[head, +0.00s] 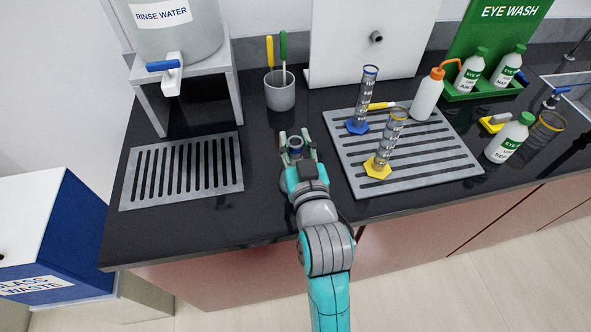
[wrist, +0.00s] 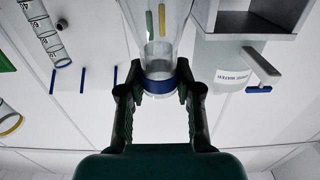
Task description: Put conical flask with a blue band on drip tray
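The conical flask with a blue band (head: 296,143) is at my gripper, mostly hidden by it in the head view. In the wrist view its clear glass and blue band (wrist: 160,86) sit between the two fingers. My gripper (head: 297,150) is closed around the flask at the band; it also shows in the wrist view (wrist: 160,80). Whether the flask's base touches the counter is hidden. A grey slotted drip tray (head: 128,190) lies empty at the left, below the rinse water tap, to the left of my gripper.
A larger slotted tray (head: 345,165) at the right holds two measuring cylinders and a wash bottle. A grey cup (head: 280,95) with brushes stands behind my gripper. The rinse water stand (head: 152,105) rises behind the left tray. Black counter between the trays is clear.

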